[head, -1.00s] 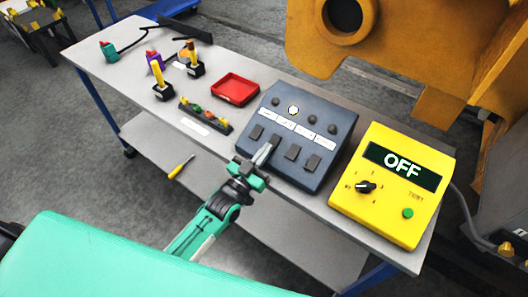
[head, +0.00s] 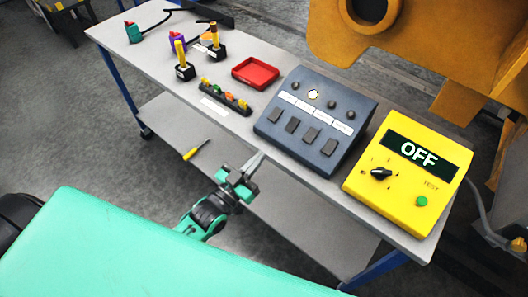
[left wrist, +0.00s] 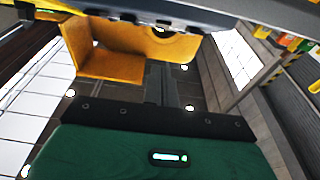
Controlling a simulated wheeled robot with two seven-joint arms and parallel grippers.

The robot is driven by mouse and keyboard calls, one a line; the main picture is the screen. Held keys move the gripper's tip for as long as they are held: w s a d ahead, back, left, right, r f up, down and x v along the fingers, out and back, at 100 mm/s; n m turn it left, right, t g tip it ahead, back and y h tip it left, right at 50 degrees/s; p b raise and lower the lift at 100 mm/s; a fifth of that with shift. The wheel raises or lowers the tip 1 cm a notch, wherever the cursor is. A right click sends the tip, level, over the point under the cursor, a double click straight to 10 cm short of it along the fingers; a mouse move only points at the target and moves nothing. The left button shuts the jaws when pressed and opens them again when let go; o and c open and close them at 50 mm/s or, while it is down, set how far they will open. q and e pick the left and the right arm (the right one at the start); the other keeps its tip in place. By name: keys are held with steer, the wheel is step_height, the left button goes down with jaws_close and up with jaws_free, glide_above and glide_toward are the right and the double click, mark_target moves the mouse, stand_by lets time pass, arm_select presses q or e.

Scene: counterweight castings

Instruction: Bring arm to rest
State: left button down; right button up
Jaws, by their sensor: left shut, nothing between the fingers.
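My left gripper (head: 254,164) is shut and empty. In the head view it is in front of the near edge of the grey bench (head: 225,125), left of the dark control box (head: 316,120) and apart from it. The left arm is green and black and comes up from below. The left wrist view shows a green and black part of my own (left wrist: 155,150) with a small lit display. My right gripper is not in view.
A screwdriver (head: 195,150) lies on the lower shelf. A large yellow casting (head: 420,45) stands behind.

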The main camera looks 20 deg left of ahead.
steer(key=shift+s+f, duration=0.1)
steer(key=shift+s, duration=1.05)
arm_select(q)
steer(key=shift+f, duration=0.1)
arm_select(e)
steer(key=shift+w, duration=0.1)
